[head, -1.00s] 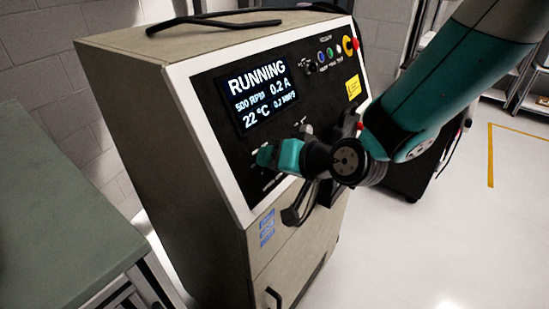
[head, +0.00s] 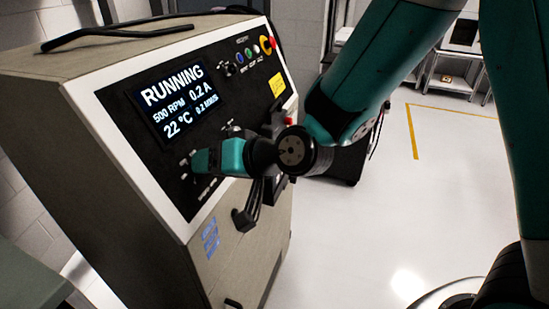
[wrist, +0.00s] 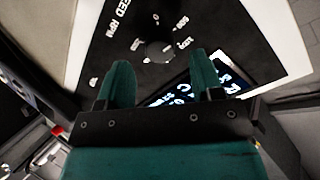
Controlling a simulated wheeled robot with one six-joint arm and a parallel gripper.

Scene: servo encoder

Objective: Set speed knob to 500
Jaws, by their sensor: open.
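The speed knob (wrist: 159,50) is a dark round knob on the black panel in the wrist view, with a printed scale around it and the label SPEED RPM at left. My gripper (wrist: 162,72) is open, its two teal fingers on either side of and short of the knob, with a visible gap between them. In the head view my gripper (head: 200,162) is at the lower left of the panel and hides the knob. The display (head: 178,103) reads RUNNING, 500 RPM, 0.2 A, 22 °C; its last small line is hard to read.
The beige cabinet (head: 90,130) carries the panel. A black cable (head: 120,32) lies on top. The floor at right is open.

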